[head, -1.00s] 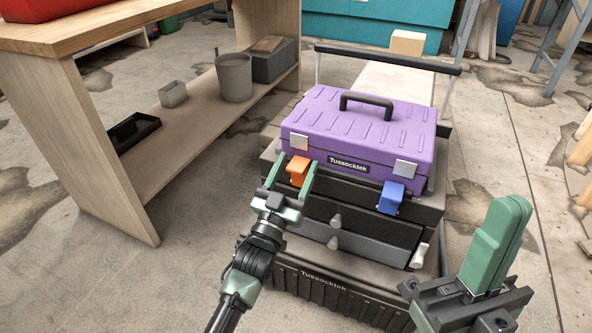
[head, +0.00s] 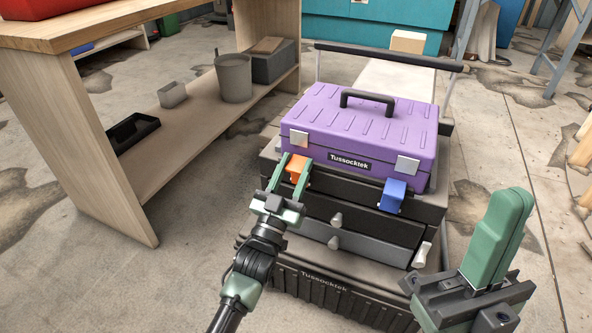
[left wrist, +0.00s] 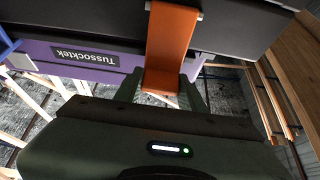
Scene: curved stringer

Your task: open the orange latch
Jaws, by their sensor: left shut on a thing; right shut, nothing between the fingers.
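The orange latch (head: 297,167) is on the front of the black chest, just below the left end of the purple case (head: 360,133). My left gripper (head: 287,174) is at the latch with its fingers shut on either side of it. In the left wrist view the orange latch (left wrist: 172,45) runs down from the black chest to between my fingers, and its lower end is between them. The gripper hides part of the chest front. My right gripper (head: 498,240) is at the right foreground, shut and empty, pointing up, well apart from the chest.
A blue latch (head: 392,196) is on the right of the chest front. Below are drawers with pale knobs (head: 334,242) on a wheeled base. A wooden shelf unit (head: 115,150) stands close on the left. Open floor (head: 170,280) lies in front of it.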

